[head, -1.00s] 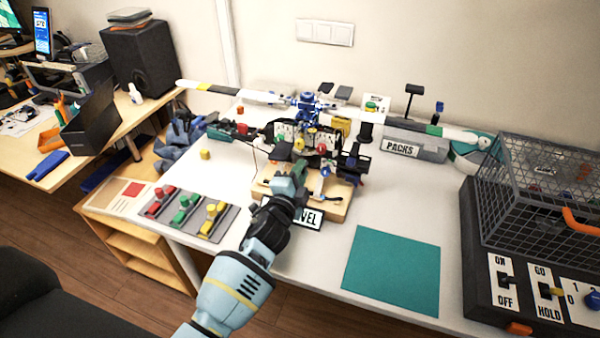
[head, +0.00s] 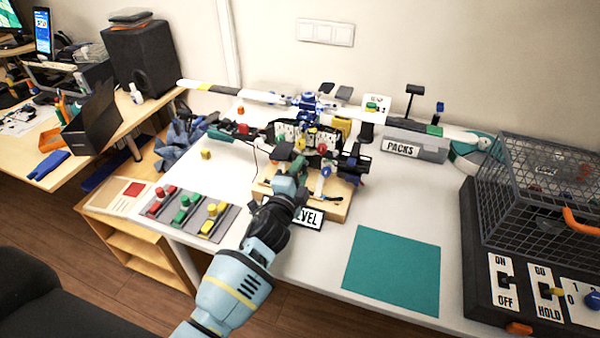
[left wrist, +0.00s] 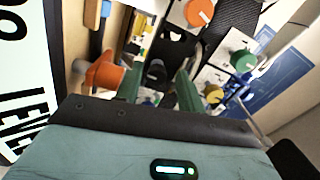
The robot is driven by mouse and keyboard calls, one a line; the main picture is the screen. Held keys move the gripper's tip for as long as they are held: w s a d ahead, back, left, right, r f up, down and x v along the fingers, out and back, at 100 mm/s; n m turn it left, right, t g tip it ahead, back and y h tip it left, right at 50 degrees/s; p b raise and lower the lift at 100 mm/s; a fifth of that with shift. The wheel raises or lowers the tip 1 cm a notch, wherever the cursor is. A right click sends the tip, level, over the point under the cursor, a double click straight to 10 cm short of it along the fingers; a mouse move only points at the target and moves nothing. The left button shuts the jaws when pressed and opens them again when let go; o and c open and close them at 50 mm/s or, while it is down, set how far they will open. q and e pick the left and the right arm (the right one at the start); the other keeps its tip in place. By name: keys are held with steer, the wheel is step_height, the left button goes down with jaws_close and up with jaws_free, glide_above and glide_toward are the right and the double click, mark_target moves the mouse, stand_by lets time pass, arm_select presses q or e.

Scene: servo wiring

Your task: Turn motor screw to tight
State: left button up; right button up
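A model helicopter rig with a blue rotor hub (head: 309,103) stands on a wooden base (head: 336,208) on the white table. My left gripper (head: 292,166) reaches to the front of this rig, low over the base. In the left wrist view its two green fingers (left wrist: 159,88) stand apart. A dark round part (left wrist: 155,72) shows in the gap between them, and I cannot tell if they touch it. The motor screw cannot be clearly made out, and its tightness does not show. My right gripper is in no view.
A level sign (head: 308,218) lies before the base. Left is a grey panel (head: 187,213) with red, green and yellow controls. A teal mat (head: 393,270) lies clear at front right. A grey packs bin (head: 415,148) and a mesh cage (head: 540,190) stand to the right.

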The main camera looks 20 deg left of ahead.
arm_select(q)
steer(key=shift+s+f, duration=0.1)
steer(key=shift+f, duration=0.3)
